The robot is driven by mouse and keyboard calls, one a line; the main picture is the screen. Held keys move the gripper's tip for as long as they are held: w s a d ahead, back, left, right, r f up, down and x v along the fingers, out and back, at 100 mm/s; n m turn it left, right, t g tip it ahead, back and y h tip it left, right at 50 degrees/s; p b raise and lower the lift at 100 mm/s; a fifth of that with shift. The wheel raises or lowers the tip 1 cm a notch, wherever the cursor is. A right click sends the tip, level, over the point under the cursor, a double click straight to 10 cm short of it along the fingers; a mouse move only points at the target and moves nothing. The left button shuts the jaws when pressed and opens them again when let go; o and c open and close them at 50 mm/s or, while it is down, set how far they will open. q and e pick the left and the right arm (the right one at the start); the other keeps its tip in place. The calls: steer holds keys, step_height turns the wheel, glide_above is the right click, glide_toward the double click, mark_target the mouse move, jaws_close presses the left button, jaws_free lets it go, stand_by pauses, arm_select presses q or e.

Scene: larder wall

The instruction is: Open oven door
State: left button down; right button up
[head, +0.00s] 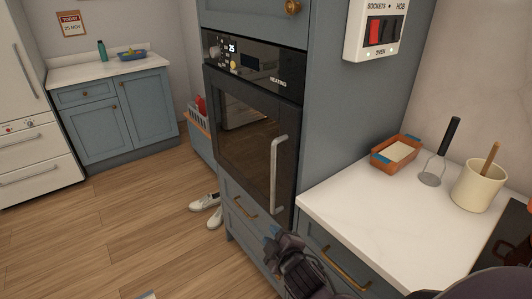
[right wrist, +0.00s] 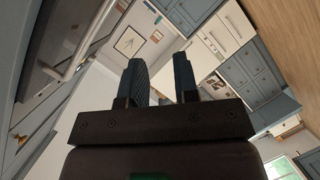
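The black oven (head: 250,120) is built into a tall blue-grey cabinet, its display lit. Its dark glass door (head: 235,125) looks shut. A long pale metal handle (head: 277,175) runs upright along the door's right side. My right gripper (head: 275,240) is below the handle's lower end, in front of the drawer area, and apart from the handle. In the right wrist view its two fingers (right wrist: 161,80) stand apart with nothing between them. The handle also shows at the upper left there (right wrist: 88,45). My left gripper is not in view.
A drawer with a brass handle (head: 245,208) sits under the oven. The white counter (head: 350,200) at right holds an orange dish (head: 396,155), a masher (head: 440,150) and a utensil pot (head: 478,188). White shoes (head: 208,208) lie beside the cabinet. The wooden floor (head: 110,235) at left is mostly clear.

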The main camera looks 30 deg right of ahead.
steer(key=w+d+r+n+h+p, duration=0.2)
steer(key=w+r+n, duration=0.2)
steer(key=r+n, duration=0.3)
steer(key=n+t+h+p, duration=0.1)
steer(key=n+h, duration=0.3)
steer(key=n, duration=1)
glide_toward(274, 165)
steer(key=x, duration=1.1)
steer(key=shift+w+d, duration=0.15)
steer(key=shift+w, duration=0.15)
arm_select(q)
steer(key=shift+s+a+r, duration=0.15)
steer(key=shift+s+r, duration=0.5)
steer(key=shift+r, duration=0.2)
arm_select(e)
steer(key=shift+w+d, duration=0.25)
steer(key=shift+w, duration=0.15)
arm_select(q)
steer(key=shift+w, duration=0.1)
arm_select(e)
jaws_close()
